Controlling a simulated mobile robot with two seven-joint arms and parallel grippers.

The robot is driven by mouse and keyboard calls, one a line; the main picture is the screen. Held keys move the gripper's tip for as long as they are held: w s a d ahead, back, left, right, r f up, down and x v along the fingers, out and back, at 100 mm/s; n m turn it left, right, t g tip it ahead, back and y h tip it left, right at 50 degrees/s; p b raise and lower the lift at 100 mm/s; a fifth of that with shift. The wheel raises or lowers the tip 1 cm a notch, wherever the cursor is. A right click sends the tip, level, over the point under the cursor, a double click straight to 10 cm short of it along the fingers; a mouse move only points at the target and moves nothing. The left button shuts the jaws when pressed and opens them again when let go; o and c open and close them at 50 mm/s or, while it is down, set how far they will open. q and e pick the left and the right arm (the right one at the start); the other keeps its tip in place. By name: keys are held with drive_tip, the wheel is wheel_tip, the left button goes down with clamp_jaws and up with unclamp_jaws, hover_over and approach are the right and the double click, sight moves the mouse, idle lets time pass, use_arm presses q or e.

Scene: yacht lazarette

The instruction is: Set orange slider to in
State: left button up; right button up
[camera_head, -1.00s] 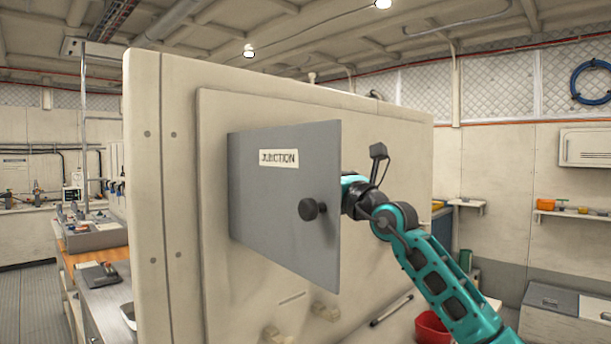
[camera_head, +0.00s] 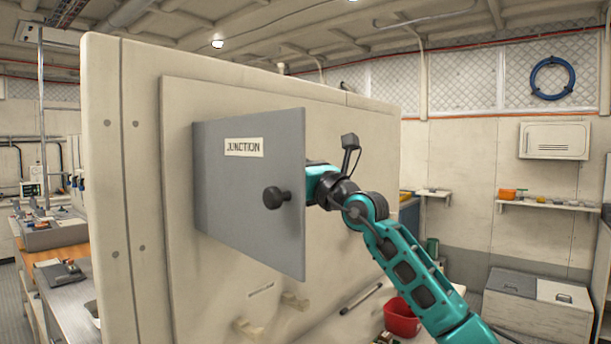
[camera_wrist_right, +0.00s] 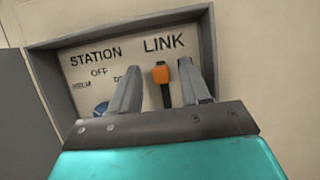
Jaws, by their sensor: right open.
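The orange slider (camera_wrist_right: 158,74) shows in the right wrist view under the word LINK, on a dark vertical slot in a pale recessed panel (camera_wrist_right: 140,50). My right gripper (camera_wrist_right: 158,80) is open, with one finger on each side of the slider. I cannot tell whether either finger touches it. In the head view, the open grey JUNCTION door (camera_head: 245,190) hides the slider and my right gripper; my right arm reaches in behind the door's right edge. My left gripper is not in view.
A blue knob (camera_wrist_right: 101,108) sits left of the slider under STATION, partly behind a finger. The door's black handle (camera_head: 275,197) sticks out toward me. A red bin (camera_head: 402,318) is below, beside my right arm. A counter (camera_head: 65,285) is at the left.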

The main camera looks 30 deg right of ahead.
drive_tip(key=b+v, duration=0.3)
drive_tip(key=v, duration=0.9)
